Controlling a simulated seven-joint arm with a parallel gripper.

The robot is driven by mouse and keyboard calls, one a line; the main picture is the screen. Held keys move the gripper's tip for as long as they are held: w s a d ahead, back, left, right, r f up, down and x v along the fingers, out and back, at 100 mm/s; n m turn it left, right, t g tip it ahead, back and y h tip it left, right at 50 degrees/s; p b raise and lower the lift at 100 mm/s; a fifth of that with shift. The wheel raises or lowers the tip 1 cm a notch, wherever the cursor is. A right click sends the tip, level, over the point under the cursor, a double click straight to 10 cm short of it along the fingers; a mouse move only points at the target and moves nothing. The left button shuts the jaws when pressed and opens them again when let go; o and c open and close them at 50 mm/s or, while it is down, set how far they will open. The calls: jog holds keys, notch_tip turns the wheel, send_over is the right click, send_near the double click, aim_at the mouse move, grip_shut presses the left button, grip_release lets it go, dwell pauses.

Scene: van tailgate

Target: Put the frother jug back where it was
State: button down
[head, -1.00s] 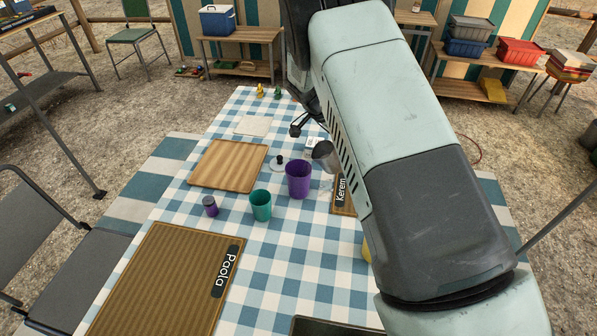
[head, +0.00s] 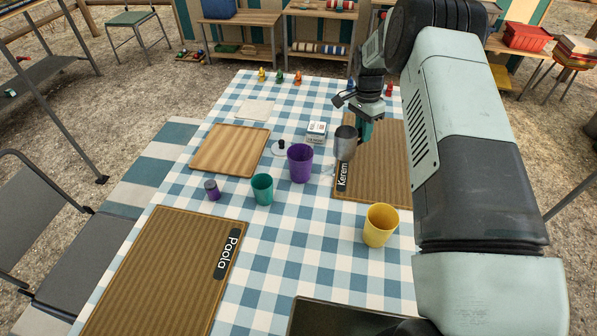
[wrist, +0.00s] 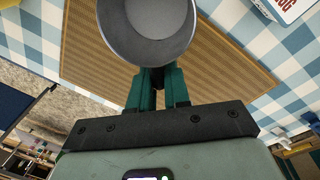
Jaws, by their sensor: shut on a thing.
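The frother jug (head: 345,143) is a grey metal cup. My gripper (head: 364,128) is shut on it, with teal fingers at its right side in the head view. The jug appears upright, over or beside the left edge of the mat labelled Kerem (head: 385,150); I cannot tell whether it touches anything below. In the wrist view the jug (wrist: 148,22) is at the top, between the teal fingertips (wrist: 158,75), with the brown mat (wrist: 225,75) behind it.
A yellow cup (head: 380,226) stands nearer, a teal cup (head: 262,189) to the left. Checked cloth (head: 310,230) is bare in front.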

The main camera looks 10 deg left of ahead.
notch_tip(320, 180, up, 10)
jog(key=shift+r, duration=0.1)
jog(key=shift+s+a+r, duration=0.15)
jog(key=shift+a+r, duration=0.05)
jog(key=s+a+n+t, duration=0.1)
jog(key=s+a+n, duration=0.5)
jog(key=s, duration=0.5)
jog(key=s+a+n, duration=0.4)
jog(key=s+a, duration=0.4)
jog(key=s, duration=0.4)
jog(key=f, duration=1.5)
jog(key=shift+w+d+f, duration=0.1)
jog(key=shift+w, duration=0.25)
jog(key=shift+f, duration=0.15)
jog(key=c, duration=1.1)
grip_release()
